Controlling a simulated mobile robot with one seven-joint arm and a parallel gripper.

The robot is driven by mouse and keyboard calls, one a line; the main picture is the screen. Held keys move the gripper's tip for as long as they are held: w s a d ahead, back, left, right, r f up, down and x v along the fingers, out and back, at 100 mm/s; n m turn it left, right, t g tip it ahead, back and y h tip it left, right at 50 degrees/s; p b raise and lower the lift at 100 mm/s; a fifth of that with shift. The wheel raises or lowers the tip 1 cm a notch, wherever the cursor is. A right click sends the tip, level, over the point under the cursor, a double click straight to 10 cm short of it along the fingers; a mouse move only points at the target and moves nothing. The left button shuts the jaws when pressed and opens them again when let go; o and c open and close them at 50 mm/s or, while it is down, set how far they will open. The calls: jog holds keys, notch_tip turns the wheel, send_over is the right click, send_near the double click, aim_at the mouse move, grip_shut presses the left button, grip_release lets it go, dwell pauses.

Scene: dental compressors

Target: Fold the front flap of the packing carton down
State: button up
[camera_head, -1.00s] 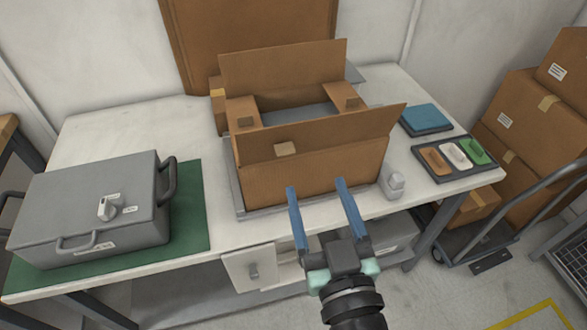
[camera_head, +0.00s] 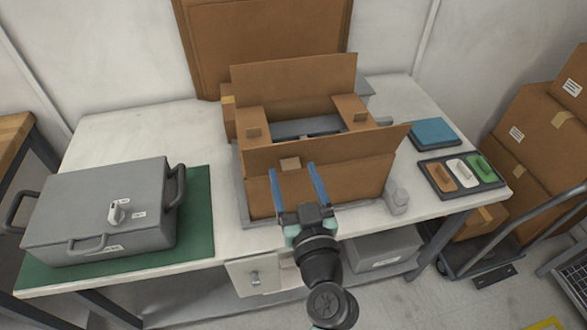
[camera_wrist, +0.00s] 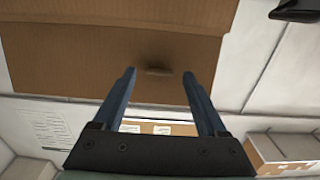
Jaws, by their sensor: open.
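The brown packing carton (camera_head: 350,185) stands open on the table. Its front flap (camera_head: 355,145) stands up along the near edge, with a small square tab (camera_head: 290,163) on it. The back flap (camera_head: 295,88) also stands up. The left side flap (camera_head: 240,121) and right side flap (camera_head: 349,104) lie inward over the opening, each with a small tab. My gripper (camera_head: 292,167) is open and empty, its blue fingers pointing at the carton's front near the tab. In the wrist view, brown cardboard (camera_wrist: 60,50) lies beyond the gripper (camera_wrist: 159,73); contact cannot be told.
A grey case (camera_head: 100,212) sits on a green mat (camera_head: 198,225) at left. A blue book-like item (camera_head: 433,133) and a tray (camera_head: 430,176) with three coloured pieces lie at right. A small grey object (camera_head: 397,200) stands beside the carton. Stacked boxes (camera_head: 530,140) are at far right.

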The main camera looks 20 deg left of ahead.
jog(key=shift+w+a, duration=0.25)
jog(key=shift+w, duration=0.1)
jog(key=shift+c, duration=0.2)
grip_shut()
dwell(1.1)
